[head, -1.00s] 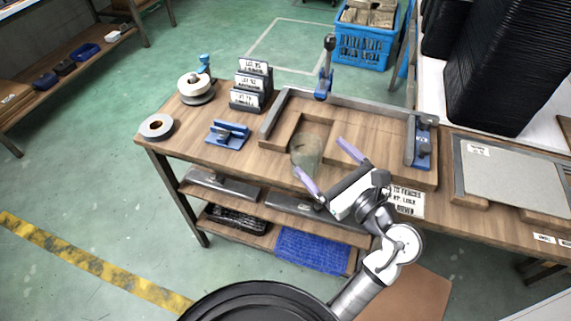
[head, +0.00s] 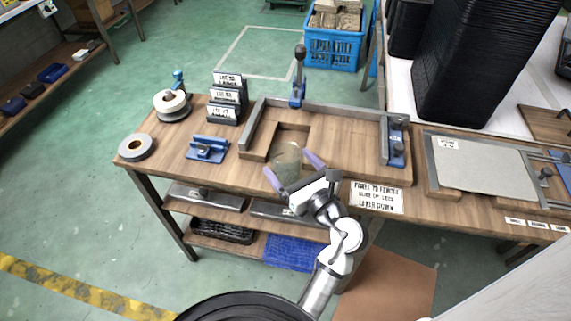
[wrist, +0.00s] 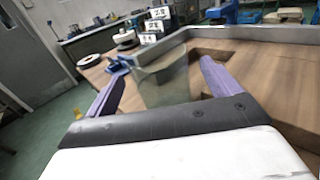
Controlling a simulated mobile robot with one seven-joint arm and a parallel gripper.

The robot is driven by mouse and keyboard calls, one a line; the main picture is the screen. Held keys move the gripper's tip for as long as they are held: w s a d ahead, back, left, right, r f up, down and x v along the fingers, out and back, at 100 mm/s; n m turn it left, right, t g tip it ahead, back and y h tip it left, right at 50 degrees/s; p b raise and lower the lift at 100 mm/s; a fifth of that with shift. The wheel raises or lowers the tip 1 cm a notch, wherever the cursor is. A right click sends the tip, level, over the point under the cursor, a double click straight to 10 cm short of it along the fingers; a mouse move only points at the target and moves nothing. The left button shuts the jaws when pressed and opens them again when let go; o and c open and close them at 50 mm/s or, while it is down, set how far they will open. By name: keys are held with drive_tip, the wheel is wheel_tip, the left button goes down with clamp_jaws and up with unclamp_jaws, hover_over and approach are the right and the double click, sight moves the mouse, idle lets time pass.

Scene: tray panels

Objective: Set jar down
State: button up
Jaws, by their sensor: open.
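The jar (head: 287,157) is greenish, clear glass and stands at the front of the wooden fixture board (head: 345,150), by a square cut-out in it. In the wrist view the jar (wrist: 163,86) looks upright, between and just beyond my purple fingers. My gripper (head: 294,168) is open, with one finger on each side of the jar's near side. Gaps show between the fingers and the glass in the wrist view. The jar's base is partly hidden in the head view, so I cannot tell exactly what it rests on.
Metal fences edge the board, with a blue clamp (head: 298,82) behind and another (head: 396,145) at right. A blue fixture (head: 207,149), tape roll (head: 136,147) and label holders (head: 226,98) stand at left. A grey panel (head: 483,166) lies at right.

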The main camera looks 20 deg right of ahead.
sight(278, 150)
drive_tip(key=w, duration=0.1)
drive_tip(key=w+p, duration=0.1)
drive_tip(key=w, duration=0.1)
drive_tip(key=shift+w+a+r, duration=0.25)
drive_tip(key=shift+w+a, duration=0.05)
drive_tip(key=shift+a, duration=0.05)
drive_tip(key=shift+w+f+p, duration=0.15)
drive_tip(key=shift+w+p, duration=0.15)
drive_tip(key=shift+w, duration=0.15)
drive_tip(key=shift+a, duration=0.1)
drive_tip(key=c, duration=1.3)
drive_tip(key=shift+c, duration=0.2)
drive_tip(key=shift+r, duration=0.2)
wheel_tip(278, 150, up, 20)
